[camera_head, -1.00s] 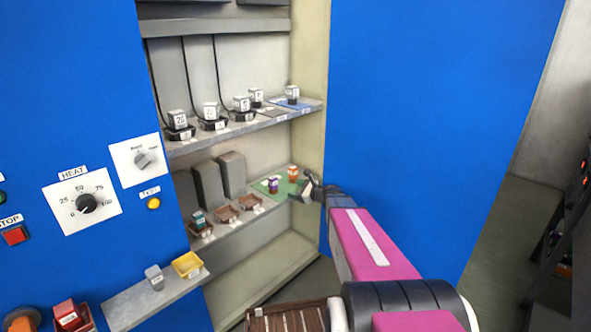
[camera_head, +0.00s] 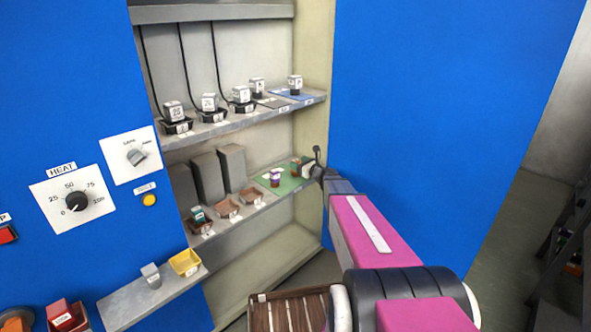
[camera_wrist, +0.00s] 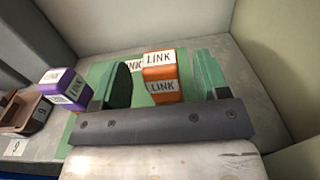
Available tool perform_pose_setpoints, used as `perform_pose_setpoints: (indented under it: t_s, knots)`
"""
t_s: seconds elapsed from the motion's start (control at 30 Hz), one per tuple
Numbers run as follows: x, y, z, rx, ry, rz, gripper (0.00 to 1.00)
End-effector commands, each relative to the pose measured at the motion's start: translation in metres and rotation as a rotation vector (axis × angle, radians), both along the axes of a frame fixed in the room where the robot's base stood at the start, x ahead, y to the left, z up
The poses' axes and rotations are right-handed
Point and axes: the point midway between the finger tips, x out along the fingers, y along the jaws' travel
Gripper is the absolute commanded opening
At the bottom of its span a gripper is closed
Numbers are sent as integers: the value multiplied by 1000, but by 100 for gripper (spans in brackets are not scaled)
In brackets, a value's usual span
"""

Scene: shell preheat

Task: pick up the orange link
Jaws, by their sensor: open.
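The orange link (camera_wrist: 161,78) is an orange block with white labels reading LINK. In the wrist view it stands on the green mat (camera_wrist: 97,75), between the two fingers of my open gripper (camera_wrist: 165,82), with a gap to each finger. In the head view my gripper (camera_head: 308,168) is at the right end of the lower shelf, and the orange link (camera_head: 294,165) is mostly hidden there. A purple link (camera_wrist: 65,86) stands left of the gripper in the wrist view; it also shows in the head view (camera_head: 275,177).
Brown trays (camera_head: 227,209) sit left of the mat on the same shelf. Grey blocks (camera_head: 232,167) stand behind them. The upper shelf (camera_head: 225,124) holds several labelled pieces above. The cabinet's side wall (camera_head: 312,135) is close on the right.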

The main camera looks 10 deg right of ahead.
Motion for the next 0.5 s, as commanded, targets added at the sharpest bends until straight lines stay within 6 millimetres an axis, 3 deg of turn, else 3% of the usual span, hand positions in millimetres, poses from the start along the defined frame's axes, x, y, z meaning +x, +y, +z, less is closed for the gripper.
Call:
perform_pose_setpoints:
  t_s: [0.27,0.5]
  knots:
    - [33,22,-1,-1,-1,2,68]
    - [36,26,-1,-1,0,0,68]
